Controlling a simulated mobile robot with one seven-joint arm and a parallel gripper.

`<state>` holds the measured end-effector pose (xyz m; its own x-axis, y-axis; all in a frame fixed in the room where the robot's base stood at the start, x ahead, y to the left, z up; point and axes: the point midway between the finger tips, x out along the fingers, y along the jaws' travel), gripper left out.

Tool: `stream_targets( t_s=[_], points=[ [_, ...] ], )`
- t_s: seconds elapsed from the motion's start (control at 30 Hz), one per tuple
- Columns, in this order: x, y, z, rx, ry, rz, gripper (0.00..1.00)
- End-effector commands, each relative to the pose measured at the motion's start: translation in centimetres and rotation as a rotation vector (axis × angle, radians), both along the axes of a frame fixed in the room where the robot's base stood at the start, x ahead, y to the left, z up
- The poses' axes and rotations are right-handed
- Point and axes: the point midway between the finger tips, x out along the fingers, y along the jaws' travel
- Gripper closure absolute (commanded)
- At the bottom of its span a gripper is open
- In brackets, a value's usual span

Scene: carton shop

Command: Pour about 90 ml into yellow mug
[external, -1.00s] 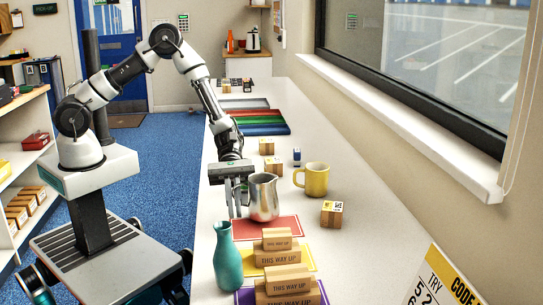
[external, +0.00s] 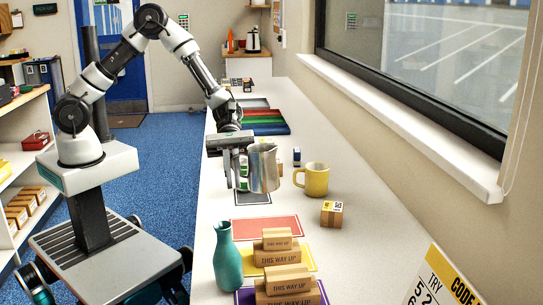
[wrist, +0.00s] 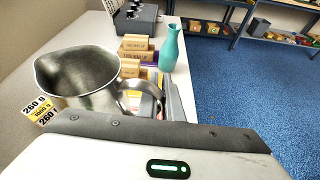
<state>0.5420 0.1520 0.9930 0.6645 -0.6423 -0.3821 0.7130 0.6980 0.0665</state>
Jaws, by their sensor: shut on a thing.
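A steel pitcher (external: 263,168) is held by my gripper (external: 243,180), raised above the counter and close to upright. Its open mouth and handle also show in the wrist view (wrist: 85,75); the inside looks empty or too dark to tell the level. The yellow mug (external: 316,180) stands upright on the counter just right of the pitcher, apart from it. The mug is not visible in the wrist view. The fingertips are partly hidden by the pitcher.
A wooden cube (external: 331,213) stands near the mug. A teal bottle (external: 227,258) and stacked wooden blocks (external: 278,252) stand at the front by coloured mats, one a bare red mat (external: 265,227). Coloured trays (external: 262,122) lie farther back. The window sill edges the right side.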

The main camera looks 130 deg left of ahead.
Motion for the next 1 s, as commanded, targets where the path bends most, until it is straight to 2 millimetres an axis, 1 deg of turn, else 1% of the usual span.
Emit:
stream_targets(
  t_s=[0.07,0.17,0.27,0.37,0.5,0.6,0.7,0.83,1.0],
  points=[
    [0.1,0.0,0.3,0.001,-0.002,0.0,1.0],
    [0.6,0.1,0.0,0.001,-0.001,0.017,1.0],
    [1.8,0.6,-0.7,-0.002,0.0,0.065,1.0],
    [3.9,1.4,-1.9,-0.006,0.003,0.147,1.0],
    [7.7,3.4,-3.8,-0.012,0.006,0.322,1.0],
    [10.2,5.1,-4.8,-0.021,0.009,0.467,1.0],
    [12.1,6.7,-5.5,-0.032,0.01,0.611,1.0],
    [13.6,8.3,-6.1,-0.044,0.01,0.772,1.0],
    [14.4,9.5,-6.5,-0.057,0.012,0.92,1.0]
  ],
)
